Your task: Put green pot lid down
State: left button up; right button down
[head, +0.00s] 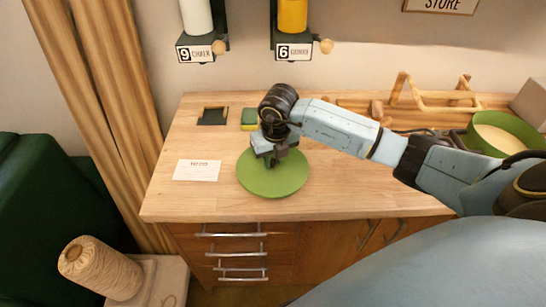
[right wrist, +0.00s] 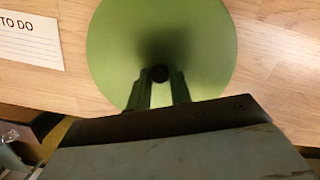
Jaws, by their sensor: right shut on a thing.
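The green pot lid (head: 272,183) is a round flat disc over the left part of the wooden table, near its front edge. It also fills the middle of the right wrist view (right wrist: 190,45). My right gripper (head: 273,157) is above the lid's centre and shut on its dark knob (right wrist: 160,73). I cannot tell whether the lid touches the table or hangs just above it. The open green pot (head: 497,137) with pale contents stands at the table's right end. My left gripper is not in view.
A white note card (head: 197,170) lies left of the lid. A dark square tray (head: 213,116) and a green and yellow sponge (head: 249,119) lie behind it. A wooden rack (head: 435,92) stands at the back right. Two dispensers hang on the wall.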

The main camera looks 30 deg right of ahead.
aim_at(275, 172)
jog(key=c, duration=1.7)
grip_release()
jog(key=shift+f, duration=0.2)
jog(key=o, duration=0.4)
jog(key=shift+r, duration=0.1)
jog(key=shift+r, duration=0.5)
jog(key=r, duration=0.3)
jog(key=s+r, duration=0.1)
jog(key=r, duration=0.7)
jog(key=shift+s+a+r, duration=0.1)
jog(key=shift+s+a, duration=0.05)
jog(key=shift+s, duration=0.25)
